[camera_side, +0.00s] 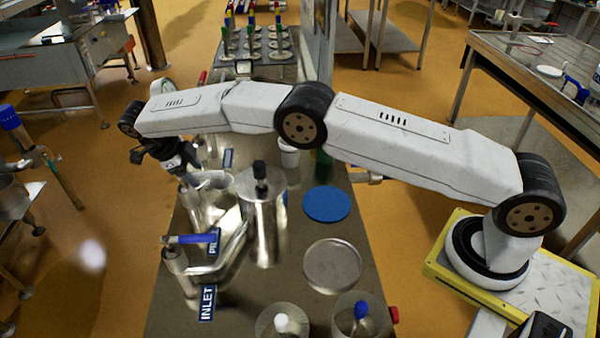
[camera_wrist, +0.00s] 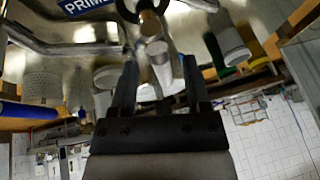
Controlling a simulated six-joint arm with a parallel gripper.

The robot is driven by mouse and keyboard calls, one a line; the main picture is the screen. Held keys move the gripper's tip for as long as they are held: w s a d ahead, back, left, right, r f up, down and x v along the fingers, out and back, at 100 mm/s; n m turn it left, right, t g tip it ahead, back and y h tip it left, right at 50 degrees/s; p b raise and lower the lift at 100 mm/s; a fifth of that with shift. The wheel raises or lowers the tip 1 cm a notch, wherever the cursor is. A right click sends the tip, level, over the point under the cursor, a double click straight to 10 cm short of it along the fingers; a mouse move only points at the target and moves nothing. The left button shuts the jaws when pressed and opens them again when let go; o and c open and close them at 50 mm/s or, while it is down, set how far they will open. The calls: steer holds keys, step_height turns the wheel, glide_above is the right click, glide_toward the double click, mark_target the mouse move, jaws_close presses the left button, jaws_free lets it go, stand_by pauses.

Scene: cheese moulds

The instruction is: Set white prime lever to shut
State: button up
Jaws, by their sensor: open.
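The white prime lever appears in the side view as a pale handle (camera_side: 212,178) on a metal valve, just beside my gripper (camera_side: 186,165). Its exact angle is hard to read there, as my wrist crowds it. In the wrist view my gripper (camera_wrist: 159,80) is open, with one dark finger on each side of a shiny metal valve part (camera_wrist: 160,58). I cannot tell whether either finger touches it. The blue PRIME label (camera_wrist: 86,6) is at the top left of the wrist view, cut by the edge.
A blue-handled valve (camera_side: 190,239) and the INLET label (camera_side: 207,303) are nearer the camera. A steel canister (camera_side: 262,215) with a black knob stands right of the valves. A blue disc (camera_side: 326,204) and a clear round dish (camera_side: 332,265) lie on the bench.

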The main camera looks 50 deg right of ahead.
steer(key=shift+r, duration=0.15)
steer(key=shift+v, duration=1.3)
step_height(320, 180, up, 7)
steer(key=shift+a, duration=0.1)
